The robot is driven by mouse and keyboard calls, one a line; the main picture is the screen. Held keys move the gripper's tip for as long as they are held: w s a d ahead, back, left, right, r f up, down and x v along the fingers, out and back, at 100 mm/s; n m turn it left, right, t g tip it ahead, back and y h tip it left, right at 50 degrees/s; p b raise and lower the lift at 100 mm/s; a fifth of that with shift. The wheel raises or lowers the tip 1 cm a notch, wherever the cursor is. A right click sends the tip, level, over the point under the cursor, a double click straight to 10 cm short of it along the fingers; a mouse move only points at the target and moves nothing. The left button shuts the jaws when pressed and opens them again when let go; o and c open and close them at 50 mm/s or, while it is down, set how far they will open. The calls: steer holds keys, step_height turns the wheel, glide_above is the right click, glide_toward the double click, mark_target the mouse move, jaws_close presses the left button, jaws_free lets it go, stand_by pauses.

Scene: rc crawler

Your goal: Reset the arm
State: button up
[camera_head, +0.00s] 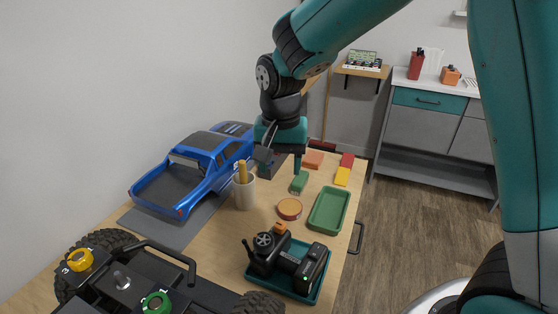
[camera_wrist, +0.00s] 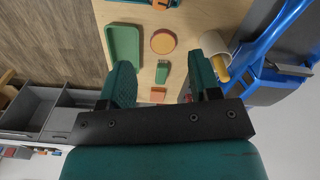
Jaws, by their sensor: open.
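My arm reaches in from the upper right in the head view and bends down over the wooden workbench (camera_head: 225,235). My gripper (camera_head: 281,160) points down above the far part of the bench. In the wrist view my gripper (camera_wrist: 162,76) shows two teal fingers spread wide apart with nothing between them. Below and beyond the fingers lie a small green block (camera_wrist: 162,72) and an orange-topped round tin (camera_wrist: 163,42), both apart from the fingers. The blue truck body (camera_head: 195,168) lies left of my gripper on a grey mat (camera_head: 165,229).
A white cup (camera_head: 244,193) with a yellow-handled tool stands by the truck. A green tray (camera_head: 329,210), red and yellow blocks (camera_head: 343,176), and a teal tray (camera_head: 318,282) with a black tool are on the bench. The black wheeled chassis (camera_head: 135,285) is nearest. Floor (camera_head: 400,225) at right is clear.

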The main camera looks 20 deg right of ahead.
steer(key=s+a+r+n+y, duration=0.2)
steer(key=s+r+n, duration=0.3)
steer(key=s, duration=0.5)
steer(key=shift+s+a+r+n, duration=0.2)
steer(key=shift+s+a+n, duration=0.1)
steer(key=shift+n, duration=0.3)
steer(key=s+n, duration=0.2)
steer(key=s, duration=0.1)
steer(key=s+a+r+n+y, duration=0.1)
steer(key=s+n, duration=0.1)
steer(key=s, duration=0.2)
steer(key=s+a+n+y, duration=0.1)
steer(key=s+n, duration=0.1)
steer(key=s, duration=0.2)
steer(key=shift+s+r+n, duration=0.2)
steer(key=shift+r+n, duration=0.1)
steer(key=shift+r, duration=0.1)
steer(key=shift+c, duration=0.2)
